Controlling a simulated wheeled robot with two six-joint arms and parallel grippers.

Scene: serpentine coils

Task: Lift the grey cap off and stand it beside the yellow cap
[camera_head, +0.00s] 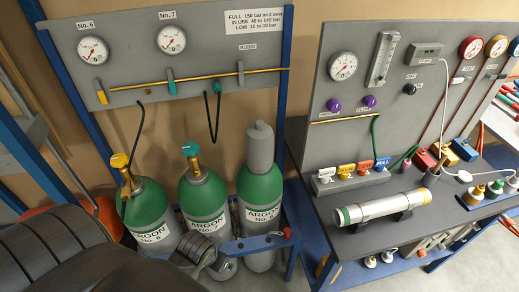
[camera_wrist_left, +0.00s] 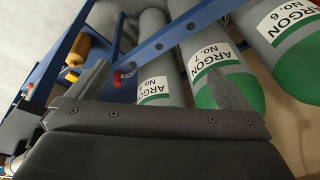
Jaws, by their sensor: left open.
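The grey cap (camera_head: 260,148) sits upright on top of the rightmost green-shouldered argon cylinder (camera_head: 260,186) in the head view. My left gripper (camera_head: 208,256) is open and empty, low in front of the cylinders, well below the cap. In the left wrist view the gripper's fingers (camera_wrist_left: 163,90) are spread before the cylinder labels, and the cap is hidden there. My right gripper is not in view.
Cylinder No. 7 (camera_head: 203,192) with a teal valve stands between the other two. A blue rack rail (camera_head: 252,243) crosses in front of the cylinders. A grey gauge panel (camera_head: 175,50) rises behind. A bench (camera_head: 415,210) on the right carries a silver tube (camera_head: 380,207) and several valve blocks.

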